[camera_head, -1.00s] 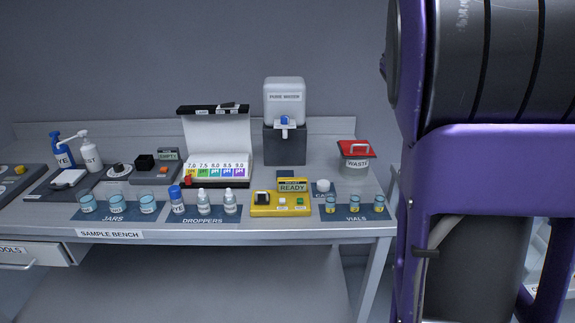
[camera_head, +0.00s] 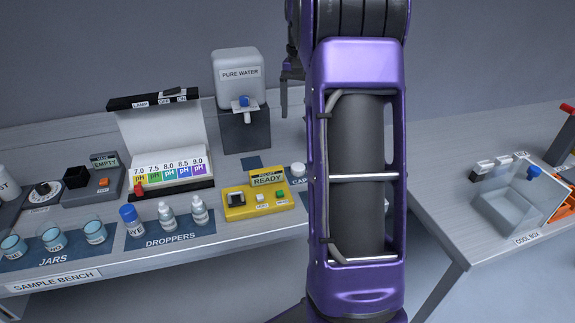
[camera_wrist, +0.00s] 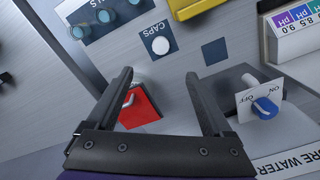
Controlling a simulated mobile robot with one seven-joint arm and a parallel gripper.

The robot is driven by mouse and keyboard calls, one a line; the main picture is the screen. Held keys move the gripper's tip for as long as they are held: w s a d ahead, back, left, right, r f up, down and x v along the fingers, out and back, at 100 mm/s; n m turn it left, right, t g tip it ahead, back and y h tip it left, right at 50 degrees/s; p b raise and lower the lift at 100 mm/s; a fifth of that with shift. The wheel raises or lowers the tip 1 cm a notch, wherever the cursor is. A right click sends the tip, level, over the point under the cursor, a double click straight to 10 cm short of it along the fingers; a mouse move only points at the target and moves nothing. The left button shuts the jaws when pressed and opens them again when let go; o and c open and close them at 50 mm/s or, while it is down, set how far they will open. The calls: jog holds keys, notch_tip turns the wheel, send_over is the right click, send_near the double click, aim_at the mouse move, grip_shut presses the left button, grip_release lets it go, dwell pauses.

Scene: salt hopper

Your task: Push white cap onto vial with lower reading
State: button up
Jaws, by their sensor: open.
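The white cap (camera_head: 298,170) sits on the dark CAPS mat; in the wrist view the cap (camera_wrist: 160,45) lies beyond my fingertips, apart from them. The vials (camera_wrist: 81,31) stand in a row on their blue mat at the upper left of the wrist view; in the head view my arm hides most of them. The yellow pocket meter (camera_head: 240,210) shows READY; no vial reading is legible. My gripper (camera_wrist: 159,76) is open and empty, above the back of the bench, with its fingers either side of the red waste lid in the picture.
The pure water dispenser (camera_head: 238,75) stands at the back, close to my gripper; its tap (camera_wrist: 264,107) is near the right finger. The red waste bin lid (camera_wrist: 138,107) is below. Droppers (camera_head: 167,215), jars (camera_head: 53,240) and the pH chart box (camera_head: 170,172) are left; a cool box (camera_head: 505,210) is right.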

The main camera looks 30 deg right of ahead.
jog(key=b, duration=0.1)
send_over(298, 166)
jog(key=f, duration=1)
jog(key=shift+s+f, duration=0.2)
jog(key=shift+s, duration=0.2)
jog(key=shift+w+f+b, duration=0.2)
jog(key=shift+f+b, duration=0.05)
jog(key=shift+f, duration=1.35)
jog(key=shift+w+f+b, duration=0.15)
jog(key=shift+f+b, duration=0.05)
jog(key=shift+f, duration=1.4)
grip_shut()
notch_tip(298, 166, up, 10)
jog(key=f+p, duration=0.1)
jog(key=s+a+r+p, duration=0.2)
jog(key=s+r+p, duration=0.2)
jog(key=s, duration=0.6)
jog(key=shift+s+a, duration=0.2)
jog(key=shift+s, duration=0.2)
